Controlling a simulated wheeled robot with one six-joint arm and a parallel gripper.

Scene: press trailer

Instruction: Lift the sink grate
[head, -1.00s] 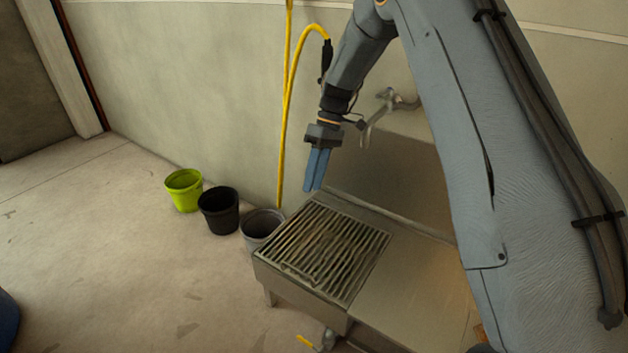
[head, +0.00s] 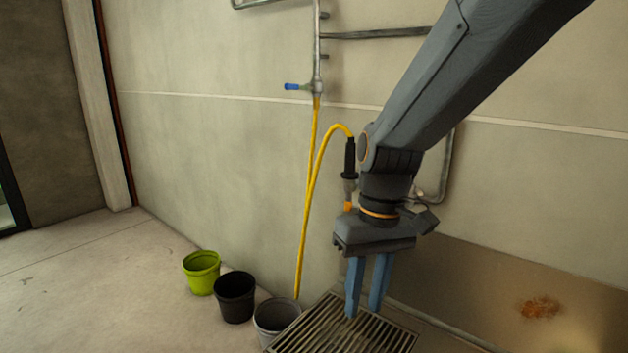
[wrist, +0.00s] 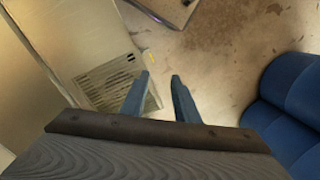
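The sink grate (head: 318,336), a square of parallel metal bars, lies flat in the top of the metal sink unit at the bottom of the head view. Its near part is cut off by the picture edge. In the wrist view the grate (wrist: 108,82) shows left of the fingers. My gripper (head: 364,313) points down with its two blue fingers apart and nothing between them. In the head view the fingertips overlap the far right part of the grate. Their height above it is hard to tell. The wrist view also shows the fingers (wrist: 160,76) apart.
Green (head: 202,273), black (head: 235,297) and grey (head: 276,317) buckets stand left of the sink by the wall. A metal backsplash (head: 480,285) rises behind the sink. A blue rounded object (wrist: 290,95) is at right in the wrist view.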

